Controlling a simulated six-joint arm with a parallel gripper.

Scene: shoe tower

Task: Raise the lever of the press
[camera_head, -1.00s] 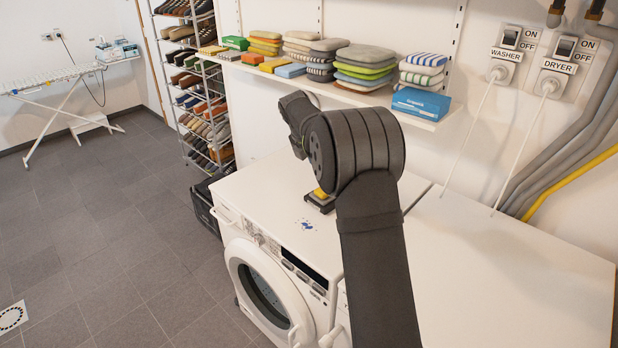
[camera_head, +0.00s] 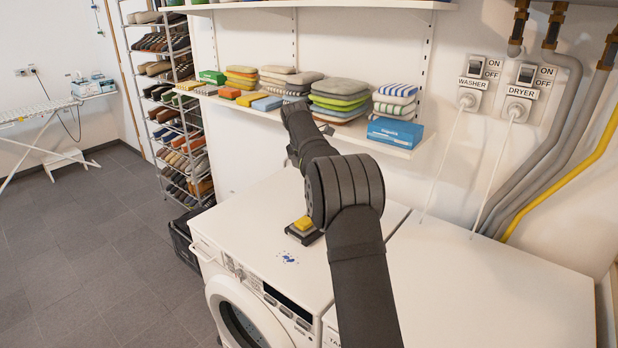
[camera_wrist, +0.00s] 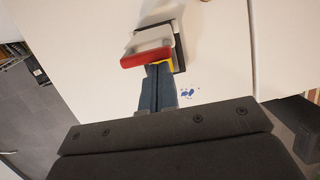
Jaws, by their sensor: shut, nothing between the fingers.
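The press stands on top of the white washing machine (camera_head: 262,222). In the head view, the press (camera_head: 303,229) shows a yellow part on a dark base, and my arm passes close to its right side. In the wrist view, the press (camera_wrist: 178,52) has a dark base, a yellow edge and a light grey lever (camera_wrist: 150,40) with a red end (camera_wrist: 147,56). My gripper (camera_wrist: 155,70) is shut and empty, its tips right by the red end. I cannot tell whether they touch it. In the head view my fingers are hidden.
Blue marks (camera_head: 288,259) lie on the washer top near the press. A shelf (camera_head: 385,143) with folded cloths and a blue box (camera_head: 395,132) runs along the wall behind my arm. A second white machine top (camera_head: 490,290) to the right is clear.

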